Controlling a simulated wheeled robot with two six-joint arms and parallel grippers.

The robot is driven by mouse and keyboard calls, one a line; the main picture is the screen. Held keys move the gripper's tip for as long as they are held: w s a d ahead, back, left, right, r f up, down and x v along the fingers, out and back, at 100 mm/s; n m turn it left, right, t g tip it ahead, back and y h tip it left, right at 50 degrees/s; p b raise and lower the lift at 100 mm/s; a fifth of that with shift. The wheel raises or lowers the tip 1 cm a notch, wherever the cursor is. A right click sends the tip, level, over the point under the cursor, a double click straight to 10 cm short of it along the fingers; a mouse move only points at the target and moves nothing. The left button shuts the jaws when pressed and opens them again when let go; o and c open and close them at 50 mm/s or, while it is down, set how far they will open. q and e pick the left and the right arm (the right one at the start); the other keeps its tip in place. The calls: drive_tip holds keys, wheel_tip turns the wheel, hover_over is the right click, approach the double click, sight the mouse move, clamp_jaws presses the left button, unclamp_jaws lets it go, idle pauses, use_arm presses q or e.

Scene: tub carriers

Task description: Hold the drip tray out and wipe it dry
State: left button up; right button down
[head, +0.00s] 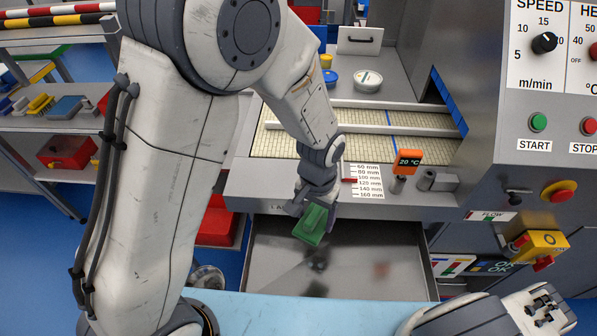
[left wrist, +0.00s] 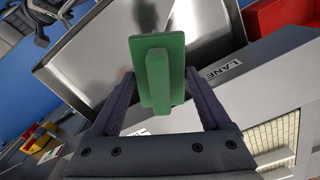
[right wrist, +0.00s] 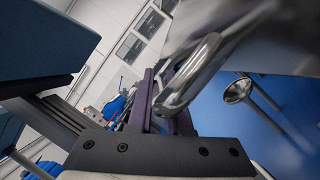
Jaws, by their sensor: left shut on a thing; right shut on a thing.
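The drip tray (head: 345,250) is a shallow metal tray pulled out below the belt machine. Dark patches and a brownish spot (head: 381,270) show on its floor. My left gripper (head: 313,210) is shut on a green wiper (head: 310,226), a flat pad with a raised grip, and holds it over the tray's back left part. The wiper also shows in the left wrist view (left wrist: 163,75), above the tray floor (left wrist: 110,62); I cannot tell whether it touches. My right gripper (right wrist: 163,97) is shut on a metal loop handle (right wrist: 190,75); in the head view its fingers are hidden.
The belt machine (head: 280,187) overhangs the tray's back edge. A depth scale card (head: 365,182) and an orange 20 °C display (head: 408,162) stand above it. Red bins (head: 216,225) are at left. A yellow switch box (head: 537,245) is at right.

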sight(314, 237)
use_arm(q)
drive_tip(key=shift+m, duration=0.7)
drive_tip(key=s+f, duration=0.1)
drive_tip(key=s, duration=0.1)
drive_tip(key=s+f, duration=0.2)
drive_tip(key=shift+f, duration=0.25)
drive_tip(key=shift+w+d+f+m, duration=0.15)
drive_tip(key=shift+w+f+m, duration=0.2)
drive_tip(key=shift+f, duration=1.85)
drive_tip(key=shift+w+d+f+m, duration=0.15)
drive_tip(key=shift+w+f+m, duration=0.2)
drive_tip(key=shift+f, duration=1.8)
drive_tip(key=shift+w+d+f+m, duration=0.15)
drive_tip(key=shift+w+f+m, duration=0.2)
drive_tip(key=shift+f, duration=1.85)
drive_tip(key=shift+s+f, duration=0.2)
drive_tip(key=shift+s, duration=0.55)
drive_tip(key=shift+c, duration=0.7)
drive_tip(key=shift+s, duration=1.15)
drive_tip(key=shift+w, duration=0.35)
drive_tip(key=shift+w+f, duration=0.15)
drive_tip(key=shift+w, duration=0.25)
drive_tip(key=shift+w+r, duration=0.2)
drive_tip(key=shift+w, duration=0.6)
drive_tip(key=shift+w+f, duration=0.1)
drive_tip(key=shift+w, duration=0.25)
wheel_tip(314, 237, up, 8)
